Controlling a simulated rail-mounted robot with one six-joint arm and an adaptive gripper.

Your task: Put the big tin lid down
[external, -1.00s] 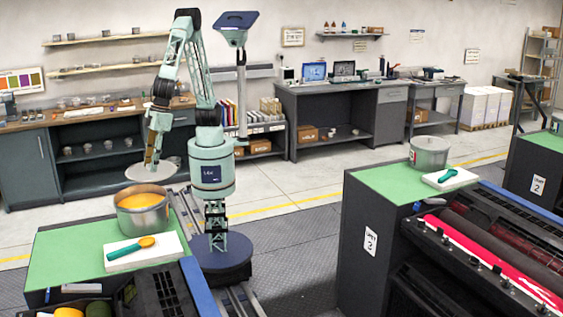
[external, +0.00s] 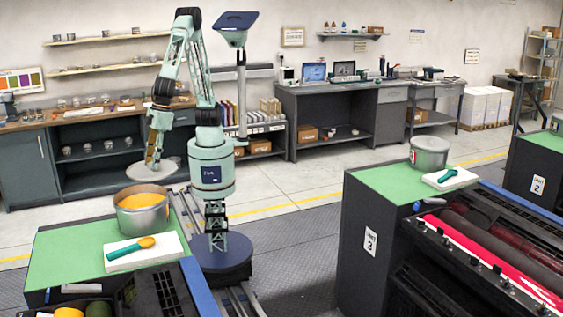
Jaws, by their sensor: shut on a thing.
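The big tin lid (external: 141,174) is a flat grey disc. My gripper (external: 154,163) is shut on it and holds it roughly level in the air. The lid is behind the open big tin (external: 142,211) and above its rim, apart from it as far as I can see. The tin holds orange ink (external: 142,201) and stands on a green-topped cabinet (external: 62,255). The exact grip point on the lid is small and hard to make out.
A white pad (external: 140,254) with an orange-tipped teal spatula (external: 130,247) lies in front of the tin. Bare green surface is left of the tin. A closed tin (external: 428,152) stands on the right cabinet (external: 375,184). A long workbench (external: 95,118) is behind the lid.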

